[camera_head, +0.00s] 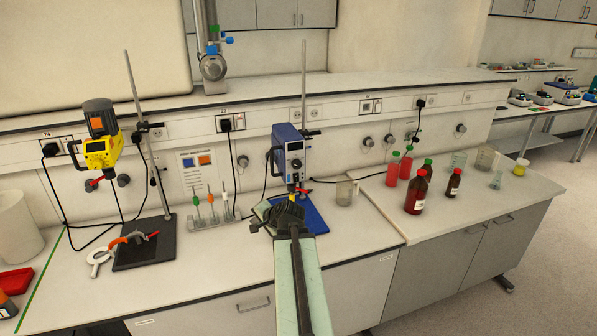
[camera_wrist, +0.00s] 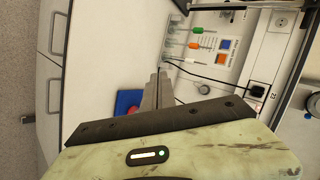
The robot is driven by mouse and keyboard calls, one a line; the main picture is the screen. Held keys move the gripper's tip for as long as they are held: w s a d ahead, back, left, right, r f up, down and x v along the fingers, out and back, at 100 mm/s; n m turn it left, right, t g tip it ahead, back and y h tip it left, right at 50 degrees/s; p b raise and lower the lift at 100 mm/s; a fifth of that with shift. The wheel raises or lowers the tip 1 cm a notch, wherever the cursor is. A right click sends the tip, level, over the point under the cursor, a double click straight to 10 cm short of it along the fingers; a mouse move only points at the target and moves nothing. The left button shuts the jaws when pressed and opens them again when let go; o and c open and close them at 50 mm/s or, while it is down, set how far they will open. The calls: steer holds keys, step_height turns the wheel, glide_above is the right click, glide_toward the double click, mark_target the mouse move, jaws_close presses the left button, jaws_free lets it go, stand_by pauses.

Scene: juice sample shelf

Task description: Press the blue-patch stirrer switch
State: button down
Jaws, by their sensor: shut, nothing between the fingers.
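The blue stirrer (camera_head: 290,155) hangs on an upright rod over a blue base plate (camera_head: 316,222) on the bench. Its front has a dark panel, too small to make out a switch. The plate's blue also shows in the wrist view (camera_wrist: 127,98), left of the fingers. My gripper (camera_head: 290,200) is shut and empty, in front of and below the stirrer's body, hiding part of the plate. In the wrist view, my gripper (camera_wrist: 163,73) points at the bench and wall. I cannot tell if it touches anything.
A yellow stirrer (camera_head: 101,150) on a dark stand is at left, with clamps on its base. A tool rack (camera_head: 215,220) stands left of the blue plate. A beaker (camera_head: 345,192) and red and brown bottles (camera_head: 416,190) are to the right. Cables hang along the wall.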

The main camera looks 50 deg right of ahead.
steer(key=s+d+r+m+h+p, duration=0.1)
steer(key=s+d+r+m+h, duration=0.1)
steer(key=d, duration=0.6)
steer(key=s+d+r+m+h, duration=0.3)
steer(key=s+d+r+m, duration=0.2)
steer(key=s+d, duration=0.3)
steer(key=shift+s+r+t+p, duration=0.4)
steer(key=shift+s+r, duration=0.25)
steer(key=shift+s, duration=0.15)
steer(key=shift+d+f, duration=0.1)
steer(key=shift+d, duration=0.05)
